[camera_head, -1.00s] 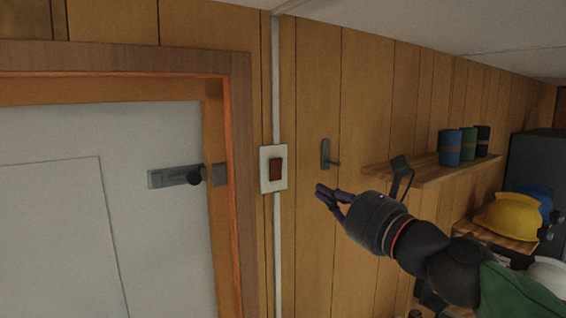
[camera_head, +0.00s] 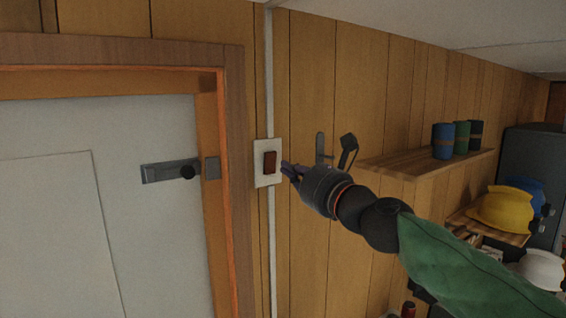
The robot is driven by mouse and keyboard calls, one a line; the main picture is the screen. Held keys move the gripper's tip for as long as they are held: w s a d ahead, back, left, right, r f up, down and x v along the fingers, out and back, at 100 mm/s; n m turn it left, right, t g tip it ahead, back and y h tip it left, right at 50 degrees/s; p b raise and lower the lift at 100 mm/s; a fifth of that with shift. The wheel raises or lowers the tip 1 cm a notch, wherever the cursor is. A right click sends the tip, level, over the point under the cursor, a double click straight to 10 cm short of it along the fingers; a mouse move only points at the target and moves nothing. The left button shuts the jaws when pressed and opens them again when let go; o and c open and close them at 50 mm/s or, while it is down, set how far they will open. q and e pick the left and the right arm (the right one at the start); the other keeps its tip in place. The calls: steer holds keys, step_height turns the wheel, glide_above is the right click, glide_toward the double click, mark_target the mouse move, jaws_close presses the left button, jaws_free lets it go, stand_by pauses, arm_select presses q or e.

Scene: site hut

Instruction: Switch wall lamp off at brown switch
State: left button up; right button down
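The brown switch (camera_head: 269,162) is a small rocker on a white plate (camera_head: 261,180) on the wood-panelled wall, just right of the door frame. My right gripper (camera_head: 286,169) points left at the switch, with its fingertips at the plate's right edge in the picture. The fingers look close together with nothing seen between them. I cannot tell whether they touch the plate. My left gripper is not in view. No wall lamp is in view.
A grey door with a slide bolt (camera_head: 172,172) fills the left. A wall hook (camera_head: 320,147) and a shelf (camera_head: 410,163) with several rolls are behind my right arm. Yellow (camera_head: 503,209) and white (camera_head: 541,268) helmets are at the right.

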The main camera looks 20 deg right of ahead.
mark_target(271, 158)
steer(key=shift+x, duration=2.35)
